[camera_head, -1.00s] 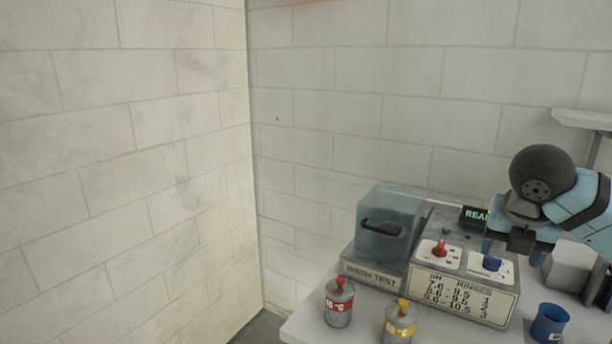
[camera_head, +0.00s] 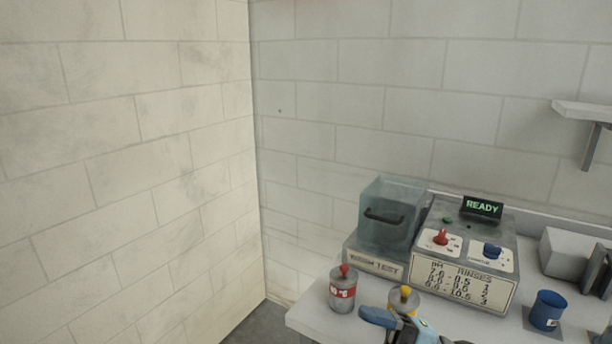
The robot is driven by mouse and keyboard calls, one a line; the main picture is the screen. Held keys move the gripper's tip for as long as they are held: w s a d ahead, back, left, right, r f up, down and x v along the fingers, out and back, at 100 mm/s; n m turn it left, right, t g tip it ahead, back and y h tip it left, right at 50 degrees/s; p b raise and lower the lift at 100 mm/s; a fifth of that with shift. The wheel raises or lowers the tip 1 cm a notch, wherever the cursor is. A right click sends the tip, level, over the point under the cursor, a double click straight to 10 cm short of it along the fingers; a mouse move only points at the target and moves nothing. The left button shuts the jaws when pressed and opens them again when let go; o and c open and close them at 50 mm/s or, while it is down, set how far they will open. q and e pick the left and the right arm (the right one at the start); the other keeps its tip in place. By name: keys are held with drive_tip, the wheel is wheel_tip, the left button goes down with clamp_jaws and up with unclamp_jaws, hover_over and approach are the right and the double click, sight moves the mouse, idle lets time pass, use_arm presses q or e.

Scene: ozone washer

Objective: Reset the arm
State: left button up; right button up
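Part of my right arm shows at the bottom edge, with a blue finger of the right gripper (camera_head: 400,326) in front of the yellow-labelled canister (camera_head: 403,298). The rest of the gripper is cut off by the frame, so its opening cannot be told. My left gripper is out of view. The washer (camera_head: 460,287) stands on the table with a green READY display (camera_head: 482,207). Its red knob (camera_head: 440,238) and blue knob (camera_head: 491,251) are uncovered, with no gripper near them. Its clear chamber (camera_head: 388,212) has a dark handle.
A red-labelled canister (camera_head: 342,290) stands near the table's left front edge (camera_head: 308,318). A blue cup (camera_head: 547,310) is right of the washer. Grey boxes (camera_head: 572,253) stand at the right, below a wall shelf (camera_head: 583,111).

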drive_tip(key=d+f+m+t+h, duration=0.4)
drive_tip(key=f+m+t+h, duration=0.35)
drive_tip(key=m, duration=0.35)
drive_tip(key=d+f+m+t+h, duration=0.3)
drive_tip(key=f+m+t+h, duration=0.4)
drive_tip(key=m, duration=0.4)
drive_tip(key=s+d+f+m+g+h, duration=0.2)
drive_tip(key=s+f+m+g, duration=0.1)
drive_tip(key=s+f, duration=0.55)
drive_tip(key=s+d+f+m+g+h, duration=0.15)
drive_tip(key=s+f+g, duration=0.3)
drive_tip(key=f, duration=0.65)
use_arm(q)
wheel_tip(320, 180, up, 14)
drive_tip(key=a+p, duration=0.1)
drive_tip(key=p, duration=1.5)
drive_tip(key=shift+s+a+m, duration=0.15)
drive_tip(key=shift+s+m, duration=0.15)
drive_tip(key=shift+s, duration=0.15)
use_arm(e)
wheel_tip(320, 180, up, 14)
drive_tip(key=t, duration=0.1)
drive_tip(key=shift+s+d+r, duration=0.2)
drive_tip(key=shift+s+d, duration=0.1)
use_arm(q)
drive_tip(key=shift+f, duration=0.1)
